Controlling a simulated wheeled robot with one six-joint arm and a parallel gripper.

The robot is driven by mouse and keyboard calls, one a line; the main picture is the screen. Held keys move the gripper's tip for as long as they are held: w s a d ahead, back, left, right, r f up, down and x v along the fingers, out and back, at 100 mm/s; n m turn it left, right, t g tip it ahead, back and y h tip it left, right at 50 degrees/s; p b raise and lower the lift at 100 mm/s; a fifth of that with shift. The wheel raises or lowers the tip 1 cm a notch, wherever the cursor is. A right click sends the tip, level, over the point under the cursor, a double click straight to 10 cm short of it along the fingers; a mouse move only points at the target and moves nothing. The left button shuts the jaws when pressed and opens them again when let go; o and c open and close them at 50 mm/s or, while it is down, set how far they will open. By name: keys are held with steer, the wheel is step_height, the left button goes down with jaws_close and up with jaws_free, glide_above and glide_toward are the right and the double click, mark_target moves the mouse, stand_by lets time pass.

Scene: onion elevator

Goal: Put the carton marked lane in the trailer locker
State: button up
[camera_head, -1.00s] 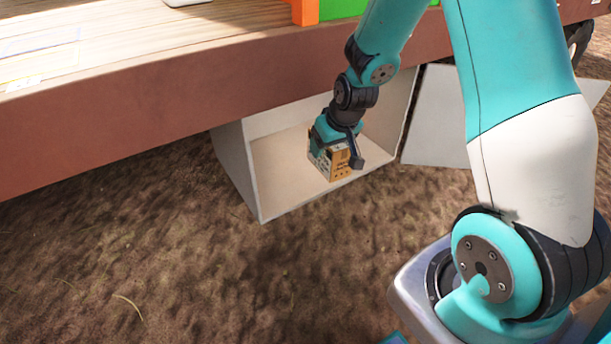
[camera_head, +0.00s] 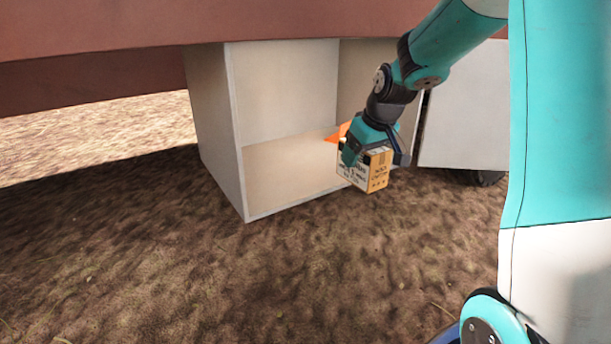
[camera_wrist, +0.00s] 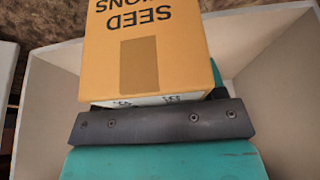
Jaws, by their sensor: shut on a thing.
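My gripper (camera_head: 374,150) is shut on a small tan carton (camera_head: 377,173). The carton has dark print and a white side in the head view. In the wrist view the carton (camera_wrist: 145,45) shows upside-down "SEED" and part of a word ending in "ONS"; I cannot read a lane mark. The trailer locker (camera_head: 234,140) is a pale open box under the trailer bed. My gripper holds the carton at the right part of the locker's open front; I cannot tell whether it is inside the edge. An orange piece (camera_head: 337,134) shows behind my gripper, partly hidden.
The pale locker door (camera_head: 465,115) stands open at the right. The brown trailer bed (camera_head: 250,22) runs above the locker. The left part of the locker floor is bare. Brown soil (camera_head: 200,270) in front is clear.

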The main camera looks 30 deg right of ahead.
steer(key=w+f+b, duration=0.1)
steer(key=w+b, duration=0.2)
steer(key=w, duration=0.3)
steer(key=w+f+b, duration=0.1)
steer(key=w+b, duration=0.2)
steer(key=w, duration=0.3)
steer(key=w+f+b, duration=0.1)
steer(key=w+b, duration=0.2)
steer(key=w, duration=0.3)
steer(key=shift+a+f, duration=0.25)
steer(key=shift+f, duration=0.15)
steer(key=shift+r, duration=0.15)
steer(key=shift+f, duration=0.6)
steer(key=o, duration=1.2)
